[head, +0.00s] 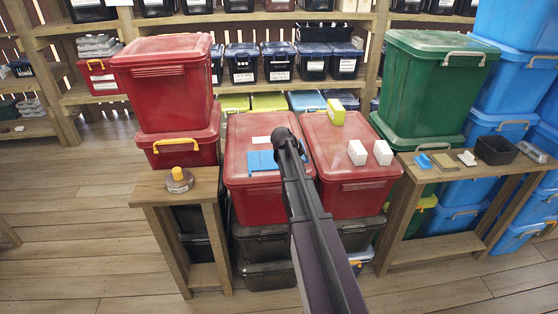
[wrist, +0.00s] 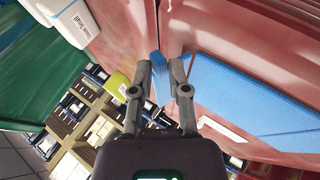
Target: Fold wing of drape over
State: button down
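A blue drape (head: 262,160) lies on the lid of the left-hand red bin (head: 254,133). In the head view my arm covers part of its right side. In the wrist view a broad flat part of the drape (wrist: 250,92) lies to the right of my fingers, with a fold line across it. My gripper (wrist: 162,62) is over the lid near the gap between the two red bins. Its fingers are partly closed with a gap between the tips. A small blue strip (wrist: 157,63) shows in that gap. I cannot tell whether the fingers touch it.
The right-hand red bin (head: 350,171) carries two white boxes (head: 357,152) and a yellow-green box (head: 336,112). Stacked red bins (head: 165,85) stand left and green bins (head: 430,90) right. Wooden benches (head: 165,190) flank the bins. Shelves of lidded bins are behind.

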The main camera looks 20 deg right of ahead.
jog(key=shift+d+y+p, duration=0.25)
jog(key=shift+y+p, duration=0.05)
jog(key=shift+p, duration=0.15)
jog(key=shift+s+d+f+y, duration=0.1)
jog(key=shift+d+y, duration=0.1)
jog(key=shift+y, duration=0.3)
jog(key=shift+d, duration=0.1)
jog(key=shift+s+d+m+t+y+p, duration=0.1)
jog(key=shift+d+m+t+y+p, duration=0.2)
jog(key=shift+y+p, duration=0.2)
jog(key=shift+f+y, duration=0.15)
jog(key=shift+y, duration=0.25)
jog(key=shift+d, duration=0.1)
jog(key=shift+s+d+f+t+y, duration=0.15)
jog(key=shift+d+f+t+y, duration=0.15)
jog(key=shift+y, duration=0.6)
jog(key=shift+d+m, duration=0.15)
jog(key=shift+m, duration=0.15)
